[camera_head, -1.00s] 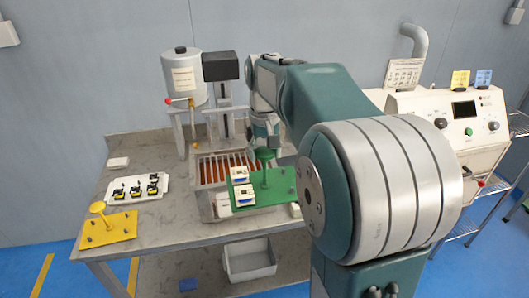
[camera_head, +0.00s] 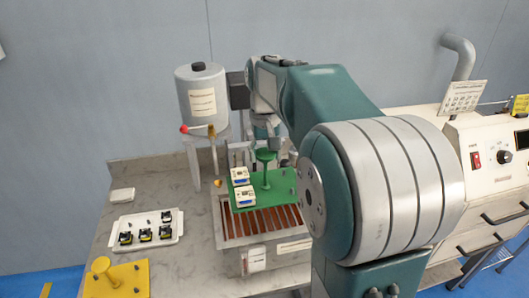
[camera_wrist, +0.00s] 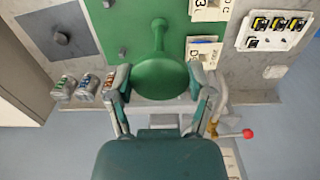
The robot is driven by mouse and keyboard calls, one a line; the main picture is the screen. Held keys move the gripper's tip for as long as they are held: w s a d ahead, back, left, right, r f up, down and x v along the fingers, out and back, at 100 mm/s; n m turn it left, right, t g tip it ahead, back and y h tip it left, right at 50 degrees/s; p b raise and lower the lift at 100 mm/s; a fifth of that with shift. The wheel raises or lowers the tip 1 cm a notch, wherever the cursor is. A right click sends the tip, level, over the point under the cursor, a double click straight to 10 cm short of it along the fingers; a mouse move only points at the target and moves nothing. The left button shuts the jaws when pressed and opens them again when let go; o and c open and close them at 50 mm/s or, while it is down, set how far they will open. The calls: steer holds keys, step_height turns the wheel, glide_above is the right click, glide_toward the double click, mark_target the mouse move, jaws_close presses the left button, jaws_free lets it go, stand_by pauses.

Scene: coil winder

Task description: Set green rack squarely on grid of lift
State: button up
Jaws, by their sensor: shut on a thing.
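The green rack (camera_head: 280,192) is a flat green plate with a mushroom-shaped handle (camera_head: 265,155) and white labelled blocks (camera_head: 242,186) along its left side. In the head view it is above the far part of the lift's grid (camera_head: 262,222), whose brown slats show in front of it. I cannot tell whether it touches the grid. My gripper (camera_wrist: 159,80) is shut on the round top of the handle in the wrist view, one finger on each side. The rack's right edge is hidden by my arm in the head view.
A white tray (camera_head: 120,240) with black parts and a yellow rack (camera_head: 122,282) are on the left of the table. A grey tank (camera_head: 202,95) with a red-tipped lever (camera_head: 184,129) stands behind the grid. A cream machine (camera_head: 475,190) is at right.

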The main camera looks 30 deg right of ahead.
mark_target(265, 187)
steer(key=shift+f, duration=3.45)
steer(key=shift+s+f, duration=0.1)
steer(key=shift+f, duration=0.7)
steer(key=o, duration=1.3)
step_height(265, 187, up, 12)
steer(key=shift+f, duration=0.1)
